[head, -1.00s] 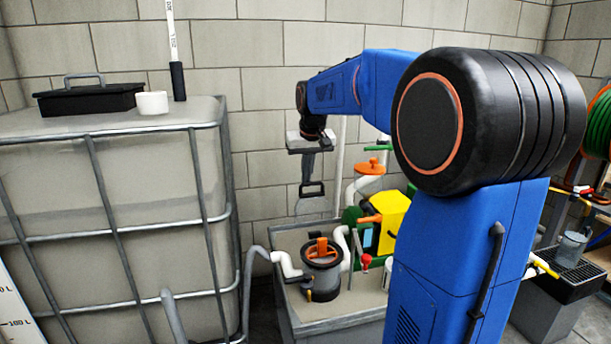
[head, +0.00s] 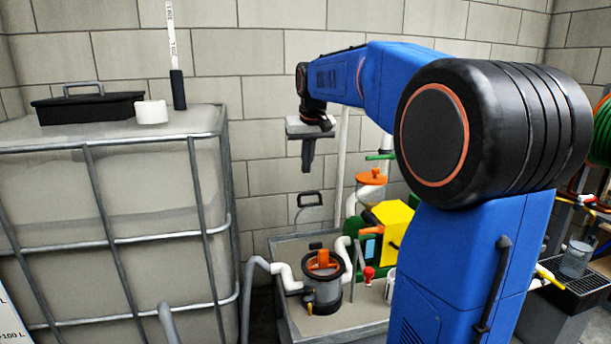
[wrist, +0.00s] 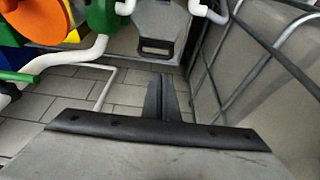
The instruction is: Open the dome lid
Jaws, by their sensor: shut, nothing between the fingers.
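My gripper (head: 307,168) hangs in the air above the trailer, fingers pointing down, shut and empty. Two lids show in the head view. The other is a dark-rimmed lid with an orange handle (head: 323,261) on the grey pot in front, well below my fingers. I cannot tell which is the dome lid. My gripper touches neither.
A caged tank (head: 110,190) stands on the left, with a black toolbox (head: 88,107) and white cup (head: 151,112) on top. A yellow box (head: 391,222) and white pipes crowd the trailer (head: 340,325). A black handle (head: 310,197) shows below the fingers.

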